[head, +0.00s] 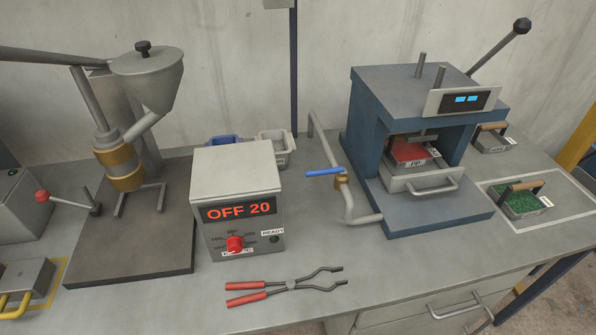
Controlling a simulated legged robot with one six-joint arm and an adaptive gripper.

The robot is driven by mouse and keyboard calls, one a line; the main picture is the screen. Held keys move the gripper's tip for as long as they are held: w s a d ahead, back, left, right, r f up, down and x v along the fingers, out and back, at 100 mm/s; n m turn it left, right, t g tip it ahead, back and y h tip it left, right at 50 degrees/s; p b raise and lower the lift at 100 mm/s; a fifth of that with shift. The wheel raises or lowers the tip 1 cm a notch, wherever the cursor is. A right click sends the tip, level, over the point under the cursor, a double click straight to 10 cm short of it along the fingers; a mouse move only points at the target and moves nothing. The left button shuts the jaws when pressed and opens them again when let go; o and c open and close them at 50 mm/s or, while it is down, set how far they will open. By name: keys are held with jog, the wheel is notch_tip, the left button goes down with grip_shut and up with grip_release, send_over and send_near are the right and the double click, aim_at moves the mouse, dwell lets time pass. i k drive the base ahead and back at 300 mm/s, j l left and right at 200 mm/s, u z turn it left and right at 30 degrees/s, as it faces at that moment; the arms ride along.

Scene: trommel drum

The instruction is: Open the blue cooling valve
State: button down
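The cooling valve shows as a blue lever handle (325,172) on a brass body (342,183), set in a bent grey pipe (347,205). The pipe stands in the middle of the workbench, just left of the blue press (365,140). The handle lies about level and points left, across the line of the pipe. Nothing touches it. My gripper is not in this view.
A control box (237,175) reading "OFF 20" stands left of the valve. Red-handled tongs (290,286) lie in front on the bench (400,270). A hopper machine (148,80) is at left. Trays (524,207) sit at right. Bench before the valve is clear.

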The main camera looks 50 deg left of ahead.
aim_at(341, 170)
jog(key=u, duration=1.75)
jog(key=i+j+z, duration=0.2)
jog(key=j, duration=0.3)
jog(key=i, duration=0.1)
